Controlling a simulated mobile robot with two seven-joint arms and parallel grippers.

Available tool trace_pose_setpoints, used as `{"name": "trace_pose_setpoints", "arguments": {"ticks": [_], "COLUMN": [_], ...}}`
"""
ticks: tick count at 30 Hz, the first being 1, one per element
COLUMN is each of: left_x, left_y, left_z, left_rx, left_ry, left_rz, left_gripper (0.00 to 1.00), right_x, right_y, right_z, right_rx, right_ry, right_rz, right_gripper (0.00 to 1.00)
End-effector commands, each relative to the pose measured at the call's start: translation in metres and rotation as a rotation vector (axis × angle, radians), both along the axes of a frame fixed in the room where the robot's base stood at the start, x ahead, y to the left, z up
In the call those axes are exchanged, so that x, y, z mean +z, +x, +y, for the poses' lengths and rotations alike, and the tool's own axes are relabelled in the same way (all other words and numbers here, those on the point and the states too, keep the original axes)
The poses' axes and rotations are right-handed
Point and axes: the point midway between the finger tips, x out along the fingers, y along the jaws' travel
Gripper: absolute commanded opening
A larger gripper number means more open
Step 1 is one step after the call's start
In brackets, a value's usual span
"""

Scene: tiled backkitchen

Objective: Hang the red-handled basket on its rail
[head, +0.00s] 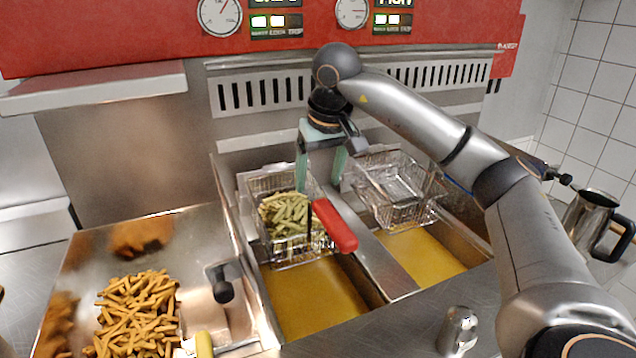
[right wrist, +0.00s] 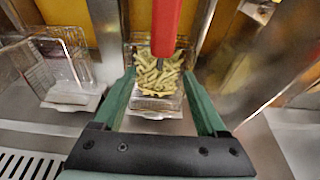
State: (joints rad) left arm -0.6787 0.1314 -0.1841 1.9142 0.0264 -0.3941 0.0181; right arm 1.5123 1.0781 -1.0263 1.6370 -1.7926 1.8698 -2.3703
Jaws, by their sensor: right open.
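The red-handled basket (head: 290,250) is a wire basket of pale fries at the back of the left oil vat. Its red handle (head: 334,226) points toward the front right. My right gripper (head: 321,170) is open above the basket's back edge, fingers pointing down. In the right wrist view the fries (right wrist: 157,72) and red handle (right wrist: 166,25) appear beyond and between the open fingers (right wrist: 160,85). Nothing is held. Whether the basket hangs on a rail is hard to tell, as its back edge is partly hidden. My left gripper is not in view.
An empty wire basket (head: 395,190) is at the back of the right vat (head: 425,258). A steel tray of golden fries (head: 138,310) lies at left. A metal jug (head: 590,222) and shaker (head: 457,332) are at right and front. The red control panel (head: 300,25) is behind.

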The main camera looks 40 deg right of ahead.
Motion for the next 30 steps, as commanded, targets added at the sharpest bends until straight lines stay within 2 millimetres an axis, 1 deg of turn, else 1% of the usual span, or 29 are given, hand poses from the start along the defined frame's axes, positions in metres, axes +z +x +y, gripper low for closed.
{"name": "trace_pose_setpoints", "arguments": {"ticks": [1,7,8,9,13,18,30], "left_x": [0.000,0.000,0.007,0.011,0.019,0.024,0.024], "left_y": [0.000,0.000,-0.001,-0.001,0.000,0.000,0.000], "left_z": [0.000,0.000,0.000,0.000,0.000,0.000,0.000], "left_rx": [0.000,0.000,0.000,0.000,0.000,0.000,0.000], "left_ry": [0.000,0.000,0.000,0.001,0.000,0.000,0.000], "left_rz": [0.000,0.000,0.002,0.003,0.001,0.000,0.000], "left_gripper": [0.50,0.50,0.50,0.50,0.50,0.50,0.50], "right_x": [0.012,0.058,0.067,0.074,0.090,0.100,0.101], "right_y": [-0.002,-0.015,-0.017,-0.018,-0.023,-0.027,-0.028], "right_z": [0.001,0.006,0.005,0.005,0.007,0.008,0.009], "right_rx": [0.001,0.001,-0.001,-0.001,0.000,0.000,0.000], "right_ry": [0.002,0.002,0.000,0.000,0.000,0.001,0.001], "right_rz": [-0.008,-0.010,-0.008,-0.007,-0.007,-0.005,-0.004], "right_gripper": [0.75,0.75,0.75,0.75,0.75,0.75,0.75]}}
